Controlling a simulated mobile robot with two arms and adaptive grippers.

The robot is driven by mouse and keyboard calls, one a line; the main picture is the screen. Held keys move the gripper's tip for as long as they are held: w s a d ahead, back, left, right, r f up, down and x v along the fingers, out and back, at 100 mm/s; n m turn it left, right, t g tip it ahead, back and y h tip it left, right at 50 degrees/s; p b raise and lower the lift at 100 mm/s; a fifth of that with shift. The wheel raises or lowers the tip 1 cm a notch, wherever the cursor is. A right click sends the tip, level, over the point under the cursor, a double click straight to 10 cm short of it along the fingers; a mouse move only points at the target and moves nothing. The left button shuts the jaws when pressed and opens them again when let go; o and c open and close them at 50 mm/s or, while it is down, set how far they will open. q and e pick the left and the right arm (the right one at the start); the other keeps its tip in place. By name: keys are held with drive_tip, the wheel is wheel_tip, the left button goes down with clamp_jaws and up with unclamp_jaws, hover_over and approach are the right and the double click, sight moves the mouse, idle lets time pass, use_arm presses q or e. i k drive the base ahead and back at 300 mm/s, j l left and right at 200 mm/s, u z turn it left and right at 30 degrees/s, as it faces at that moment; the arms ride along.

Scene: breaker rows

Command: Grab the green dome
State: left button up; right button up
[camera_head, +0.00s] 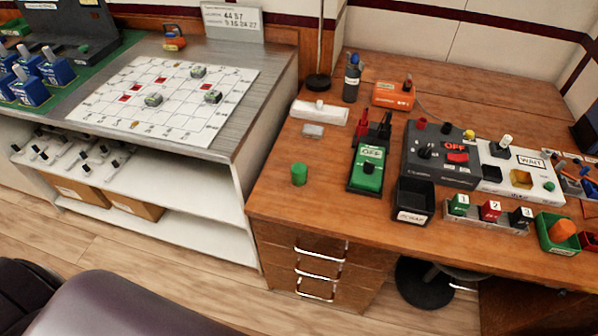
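A small green dome-like piece (299,174) stands upright on the left part of the wooden desk (275,190), near its front left edge. It looks like a short cylinder, and the exact shape of its top is hard to tell. Nothing touches it. A small round green button (549,186) also shows on the white panel at the right. Neither of my grippers is in view.
A green switch box (367,170) stands right of the green piece, with a black bin (412,200) beyond. The desk around the piece is clear. Dark rounded surfaces (120,305) fill the lower left.

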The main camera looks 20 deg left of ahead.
sight(299, 171)
drive_tip(key=l+u, duration=0.25)
drive_tip(key=u, duration=0.2)
drive_tip(key=i+l+u, duration=0.1)
drive_tip(key=l+u, duration=0.2)
drive_tip(key=u, duration=0.15)
drive_tip(key=l+u, duration=0.25)
drive_tip(key=u, duration=0.2)
